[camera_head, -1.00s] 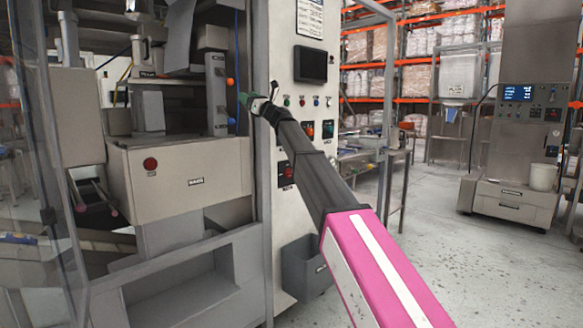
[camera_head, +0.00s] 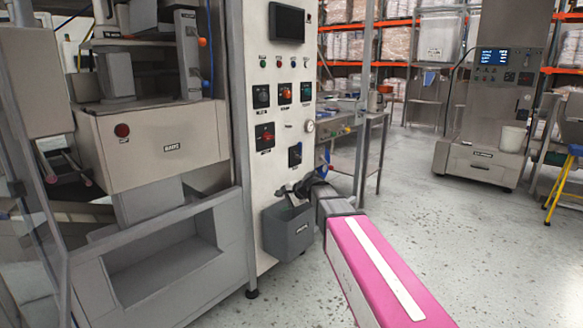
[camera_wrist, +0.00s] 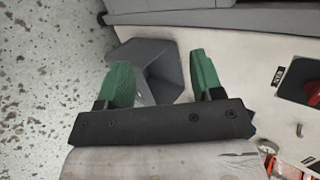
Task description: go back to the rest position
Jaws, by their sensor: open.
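My gripper (camera_head: 296,194) is by the lower part of the white control panel (camera_head: 275,195), at the top of a grey bin fixed there. It looks small and dark in the head view. In the wrist view my gripper (camera_wrist: 160,74) shows two green fingers, spread apart with nothing between them. The grey bin (camera_head: 289,236) is partly behind the gripper; in the wrist view the bin (camera_wrist: 146,56) shows beyond the fingers. I cannot tell whether the gripper touches it. My pink and white arm reaches in from the lower right.
The panel has several switches (camera_head: 265,135) and a dark screen (camera_head: 287,22). A grey weighing machine (camera_head: 160,145) stands at left. A metal table (camera_head: 345,130) is behind the panel, with another machine (camera_head: 490,110) at back right. The speckled floor (camera_head: 440,240) at right is clear.

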